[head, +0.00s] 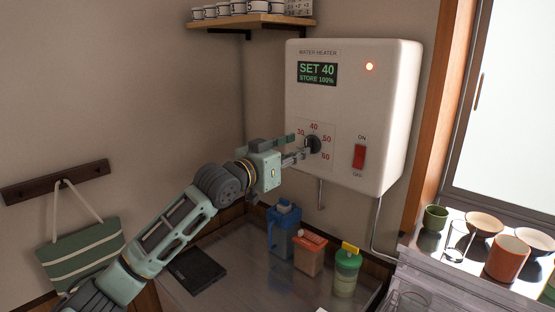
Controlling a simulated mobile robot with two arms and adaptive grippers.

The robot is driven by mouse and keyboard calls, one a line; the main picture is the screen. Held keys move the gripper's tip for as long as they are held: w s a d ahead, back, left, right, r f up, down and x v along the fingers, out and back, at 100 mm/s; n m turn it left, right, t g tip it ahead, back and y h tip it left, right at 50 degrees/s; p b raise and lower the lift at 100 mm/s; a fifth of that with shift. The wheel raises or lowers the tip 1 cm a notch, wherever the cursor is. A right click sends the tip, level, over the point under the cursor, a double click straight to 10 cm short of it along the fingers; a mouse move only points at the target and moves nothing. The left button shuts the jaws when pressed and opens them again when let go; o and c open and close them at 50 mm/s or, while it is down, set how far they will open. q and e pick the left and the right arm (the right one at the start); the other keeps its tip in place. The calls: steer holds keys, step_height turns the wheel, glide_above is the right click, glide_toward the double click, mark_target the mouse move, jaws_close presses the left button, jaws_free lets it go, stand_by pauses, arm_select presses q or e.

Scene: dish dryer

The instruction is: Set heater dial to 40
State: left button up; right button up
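The white water heater (345,120) hangs on the wall. Its green display (317,73) reads SET 40 and STORE 100%. The dark heater dial (314,144) sits below, in a scale with red numbers 30, 40, 50 and 60; its exact pointer direction is too small to tell. My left gripper (303,151) reaches in from the left, with its fingertips at the dial's left side. I cannot tell whether the fingers are closed on it. My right gripper is not in view.
A red switch (359,157) marked ON and OFF and a lit lamp (369,67) are on the heater. Cups and bowls stand at right. A shelf (250,20) hangs above.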

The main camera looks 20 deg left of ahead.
arm_select(q)
steer(key=v, duration=0.8)
steer(key=shift+s, duration=0.2)
